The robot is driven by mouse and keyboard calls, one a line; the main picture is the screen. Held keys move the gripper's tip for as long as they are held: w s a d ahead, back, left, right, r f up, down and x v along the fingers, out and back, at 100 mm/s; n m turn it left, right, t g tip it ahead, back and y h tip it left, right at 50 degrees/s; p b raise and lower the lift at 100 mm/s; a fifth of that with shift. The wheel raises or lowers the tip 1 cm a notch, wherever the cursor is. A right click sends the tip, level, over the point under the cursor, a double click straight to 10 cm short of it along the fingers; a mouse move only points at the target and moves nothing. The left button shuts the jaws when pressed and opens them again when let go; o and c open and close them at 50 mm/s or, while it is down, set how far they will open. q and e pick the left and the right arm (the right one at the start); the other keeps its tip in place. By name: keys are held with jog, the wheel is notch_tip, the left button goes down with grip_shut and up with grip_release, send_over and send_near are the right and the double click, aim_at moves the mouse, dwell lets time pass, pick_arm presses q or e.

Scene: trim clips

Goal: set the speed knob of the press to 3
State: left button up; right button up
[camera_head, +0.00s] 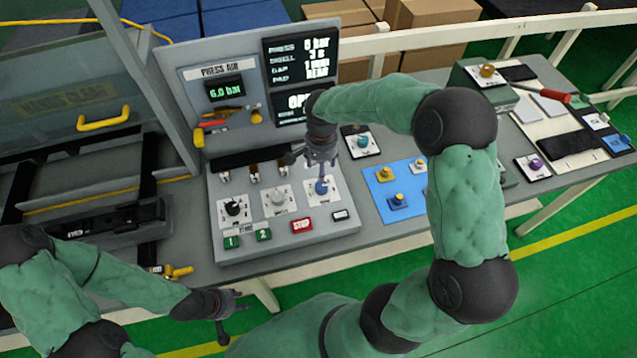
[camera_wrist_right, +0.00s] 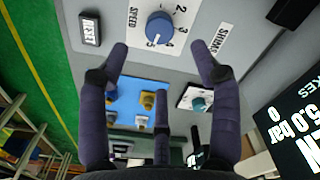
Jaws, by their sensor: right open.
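The speed knob (camera_wrist_right: 160,28) is blue and sits on a white plate marked SPEED, with numbers 2 to 5 visible around it. In the head view the blue knob (camera_head: 322,187) is the rightmost of three on the press's sloped control panel (camera_head: 250,175). My right gripper (camera_head: 321,163) is just above it, fingers pointing down. In the wrist view its fingers (camera_wrist_right: 160,68) are spread and empty, apart from the knob. My left gripper (camera_head: 236,312) is open and empty in front of the bench.
A black knob (camera_head: 232,208) and a grey knob (camera_head: 278,197) stand left of the blue one. Green buttons, a red STOP button (camera_head: 302,225) and a RESET button (camera_wrist_right: 91,28) lie along the panel's front. A blue board (camera_head: 380,203) with small knobs lies right.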

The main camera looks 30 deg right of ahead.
aim_at(321, 188)
notch_tip(321, 188, down, 10)
jog(key=shift+r+b, duration=0.1)
jog(key=shift+b, duration=0.25)
jog(key=shift+s, duration=0.1)
jog(key=c, duration=1.1)
